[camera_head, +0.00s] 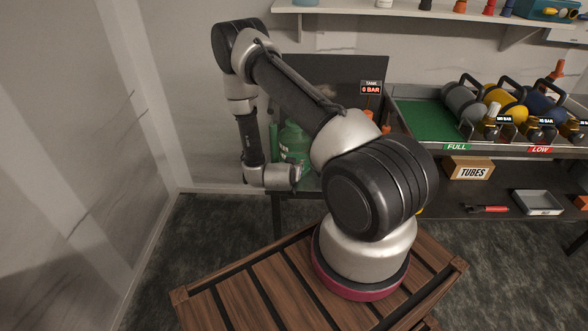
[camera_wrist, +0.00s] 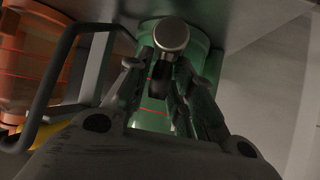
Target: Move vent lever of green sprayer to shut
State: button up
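The green sprayer (camera_head: 294,140) stands behind my arm in the head view, partly covered by it. In the wrist view its green body (camera_wrist: 152,116) is straight ahead, with red lines around it. A round silver cap (camera_wrist: 171,36) on a dark stem (camera_wrist: 160,76) shows in front of the green body; I cannot tell for sure whether this is the vent lever. My gripper (camera_wrist: 160,72) has its two fingers apart, one on each side of the dark stem. Contact with the stem is not clear. In the head view the fingertips are hard to make out.
An orange vessel (camera_wrist: 28,60) and a dark bar handle (camera_wrist: 62,75) are close on the left in the wrist view. A "6 BAR" tank display (camera_head: 371,88) stands right of the sprayer. A rack with a green tray (camera_head: 428,120), a TUBES box (camera_head: 469,168) and a grey tray (camera_head: 537,203) are farther right.

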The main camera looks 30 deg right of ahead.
jog(key=o, duration=0.3)
jog(key=shift+s+d+f, duration=0.25)
jog(key=shift+s, duration=0.1)
jog(key=shift+o, duration=0.2)
jog(key=shift+w, duration=0.1)
jog(key=shift+w+a+r, duration=0.1)
jog(key=shift+a+r, duration=0.2)
jog(key=shift+a, duration=0.05)
jog(key=v, duration=1.1)
jog(key=shift+s, duration=0.3)
jog(key=shift+r, duration=0.1)
